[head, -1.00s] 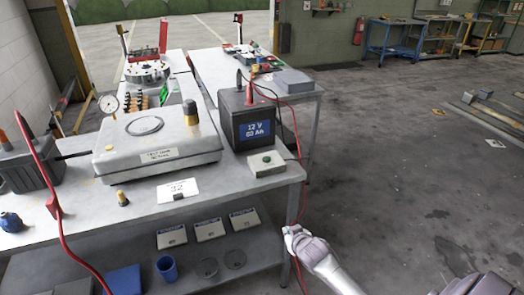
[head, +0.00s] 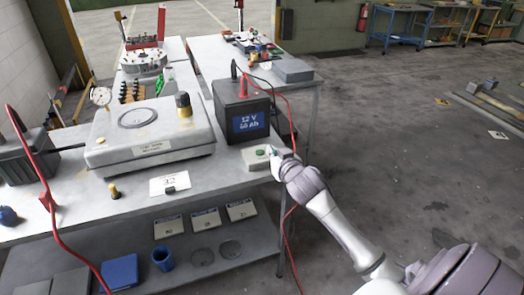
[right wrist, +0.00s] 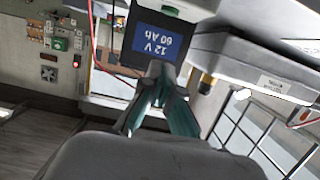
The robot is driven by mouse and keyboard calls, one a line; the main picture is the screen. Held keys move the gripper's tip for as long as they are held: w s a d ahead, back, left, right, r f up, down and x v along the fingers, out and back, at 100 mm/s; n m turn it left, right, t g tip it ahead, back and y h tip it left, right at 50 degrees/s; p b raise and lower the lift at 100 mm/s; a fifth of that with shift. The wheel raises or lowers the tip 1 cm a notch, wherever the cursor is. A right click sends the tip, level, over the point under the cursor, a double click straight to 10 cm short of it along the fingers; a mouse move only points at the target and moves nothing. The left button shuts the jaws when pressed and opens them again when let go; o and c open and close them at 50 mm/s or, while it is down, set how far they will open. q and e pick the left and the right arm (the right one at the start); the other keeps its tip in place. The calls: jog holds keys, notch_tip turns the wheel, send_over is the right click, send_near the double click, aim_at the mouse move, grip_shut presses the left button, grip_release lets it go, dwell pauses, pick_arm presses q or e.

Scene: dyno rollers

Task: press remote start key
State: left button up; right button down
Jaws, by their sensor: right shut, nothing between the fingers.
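A small pale box with a green button (head: 260,153) sits on the front right corner of the near bench, in front of the black battery. My right gripper (head: 273,151) is shut and empty, its fingertips close at the right side of the green button. I cannot tell whether they touch it. In the right wrist view the shut teal fingers (right wrist: 163,72) point toward the battery, which shows upside down. My left gripper is not in view.
The battery (head: 241,116) with red and black cables stands behind the box. A large grey instrument (head: 150,133) and a white card (head: 168,184) are to its left. A red cable hangs past the bench's right edge.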

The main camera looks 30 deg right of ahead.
jog(key=p, duration=0.1)
send_over(262, 157)
jog(key=shift+w+d+f, duration=0.1)
jog(key=shift+w+f, duration=0.05)
jog(key=shift+f, duration=0.45)
jog(key=shift+w+f, duration=0.15)
jog(key=shift+f, duration=0.45)
jog(key=f, duration=0.2)
jog(key=shift+s+f, duration=0.2)
jog(key=shift+f, duration=0.8)
